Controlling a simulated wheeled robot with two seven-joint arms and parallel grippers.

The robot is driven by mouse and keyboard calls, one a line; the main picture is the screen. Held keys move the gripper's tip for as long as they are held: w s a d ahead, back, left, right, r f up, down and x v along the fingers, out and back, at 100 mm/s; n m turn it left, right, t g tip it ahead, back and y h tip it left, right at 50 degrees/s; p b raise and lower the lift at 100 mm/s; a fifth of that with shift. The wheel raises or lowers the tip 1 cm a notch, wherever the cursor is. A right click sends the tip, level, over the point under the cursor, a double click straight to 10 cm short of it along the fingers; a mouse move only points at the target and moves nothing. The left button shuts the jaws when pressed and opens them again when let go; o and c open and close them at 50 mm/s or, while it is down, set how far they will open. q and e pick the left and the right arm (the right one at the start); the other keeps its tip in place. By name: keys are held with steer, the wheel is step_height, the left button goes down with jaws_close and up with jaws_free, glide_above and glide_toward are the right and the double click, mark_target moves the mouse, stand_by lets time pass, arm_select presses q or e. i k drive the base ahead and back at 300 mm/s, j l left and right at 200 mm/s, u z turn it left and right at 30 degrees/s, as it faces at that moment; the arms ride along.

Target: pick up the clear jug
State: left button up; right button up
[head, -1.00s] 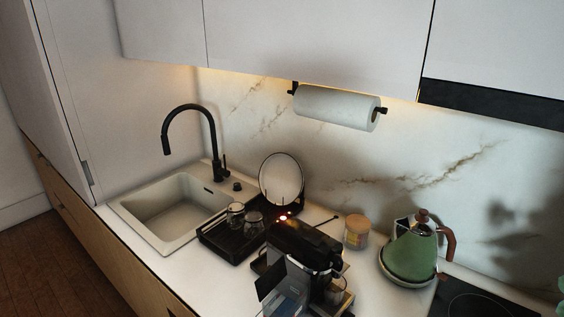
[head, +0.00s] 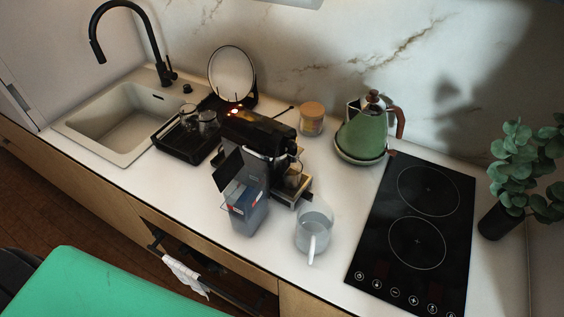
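The clear jug (head: 314,228) stands upright on the white counter, between the coffee machine and the black hob. It is see-through, with a pale handle pointing toward the counter's front edge. Neither of my grippers is in the head view.
The coffee machine (head: 257,148) with its water tank (head: 245,207) stands just left of the jug. The hob (head: 413,232) lies to its right. A green kettle (head: 362,137) and a wooden-lidded jar (head: 312,119) stand behind. A green surface (head: 103,285) fills the lower left.

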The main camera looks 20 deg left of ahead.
mark_target(313, 236)
steer(key=j+z, duration=0.35)
steer(key=j, duration=0.15)
steer(key=j+z, duration=0.3)
steer(key=j, duration=0.25)
steer(key=k+j+z, duration=0.15)
steer(key=j+z, duration=0.2)
steer(key=j, duration=0.15)
steer(key=k+j+z, duration=0.15)
steer(key=j+z, duration=0.15)
steer(key=j, duration=0.2)
steer(key=k+j, duration=0.15)
steer(key=j, duration=0.2)
steer(key=k+j, duration=0.15)
steer(key=j, duration=0.25)
